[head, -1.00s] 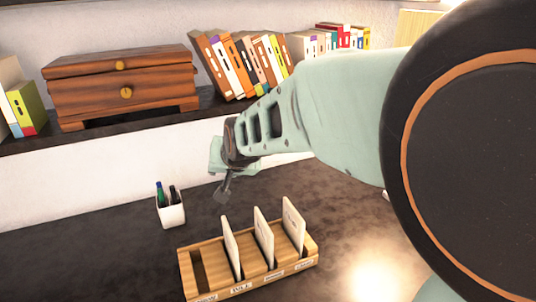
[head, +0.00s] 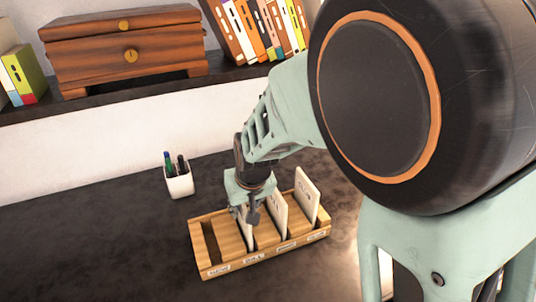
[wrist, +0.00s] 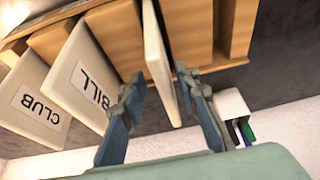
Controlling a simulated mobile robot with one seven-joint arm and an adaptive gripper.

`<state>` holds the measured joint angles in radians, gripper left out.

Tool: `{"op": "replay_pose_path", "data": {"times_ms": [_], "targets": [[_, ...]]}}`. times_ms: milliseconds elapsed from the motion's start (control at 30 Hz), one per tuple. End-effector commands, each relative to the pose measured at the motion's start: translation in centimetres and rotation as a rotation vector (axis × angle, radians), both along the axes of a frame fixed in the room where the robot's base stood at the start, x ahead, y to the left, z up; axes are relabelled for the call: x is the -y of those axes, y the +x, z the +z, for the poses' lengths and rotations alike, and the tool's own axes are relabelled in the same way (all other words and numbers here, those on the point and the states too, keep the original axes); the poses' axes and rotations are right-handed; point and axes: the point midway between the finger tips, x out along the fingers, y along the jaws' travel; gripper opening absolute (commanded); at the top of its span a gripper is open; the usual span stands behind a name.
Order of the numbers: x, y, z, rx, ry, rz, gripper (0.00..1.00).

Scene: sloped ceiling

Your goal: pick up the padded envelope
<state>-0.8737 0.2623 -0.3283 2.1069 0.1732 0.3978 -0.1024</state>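A wooden sorter (head: 212,262) with labelled slots stands on the dark desk and holds several upright pale envelopes. In the wrist view the leftmost-in-head envelope (wrist: 157,55) is seen nearly edge-on and looks thick; I take it as the padded envelope, but its face label is not readable. My gripper (head: 246,214) is low over the sorter, pointing down. In the wrist view my gripper (wrist: 163,80) is open, with one finger on each side of that envelope; I cannot tell whether either finger touches it. In the head view my gripper partly hides it.
Envelopes marked BILL (wrist: 92,80) and CLUB (wrist: 45,98) stand beside it, close to one finger. A white pen cup (head: 179,183) stands behind the sorter's left end. A shelf with a wooden chest (head: 128,55) and books (head: 262,28) runs above.

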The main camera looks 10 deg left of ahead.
Motion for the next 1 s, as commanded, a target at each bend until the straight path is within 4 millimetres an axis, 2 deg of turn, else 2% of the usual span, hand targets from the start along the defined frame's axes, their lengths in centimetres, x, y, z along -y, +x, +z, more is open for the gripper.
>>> {"op": "replay_pose_path", "data": {"times_ms": [400,1000], "targets": [[-1.6,1.5,-4.3,-0.001,-0.001,-0.001,0.29],[-1.7,1.7,-4.8,0.0,0.0,-0.001,0.29]]}}
